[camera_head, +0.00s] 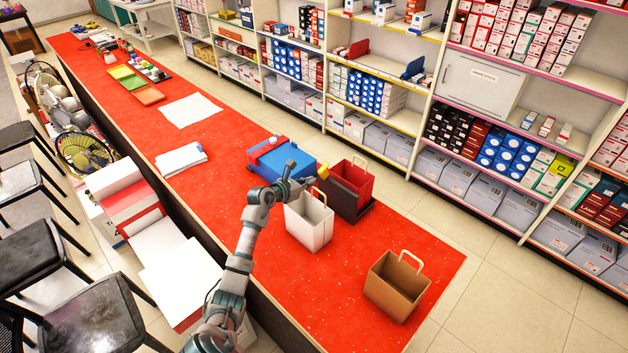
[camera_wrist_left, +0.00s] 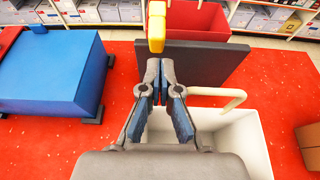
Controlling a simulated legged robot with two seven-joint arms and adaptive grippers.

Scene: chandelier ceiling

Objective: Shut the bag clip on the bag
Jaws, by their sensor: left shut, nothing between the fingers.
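A yellow clip-like piece (camera_head: 322,171) stands at the near left edge of the red bag (camera_head: 362,181). In the left wrist view the yellow piece (camera_wrist_left: 157,27) is straight ahead of my fingertips, with the red bag (camera_wrist_left: 198,18) behind it. Whether the piece is open or shut is not clear. My left gripper (camera_head: 306,184) is shut and empty above the white bag (camera_head: 308,222). Its closed fingers (camera_wrist_left: 160,82) appear just short of the yellow piece; contact cannot be told. My right gripper is out of view.
A dark panel (camera_wrist_left: 195,62) stands against the red bag. A blue box (camera_head: 284,158) is to the left, and an open brown bag (camera_head: 397,285) is at the front right. The red counter (camera_head: 330,300) is clear in front of the white bag. Stocked shelves stand behind.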

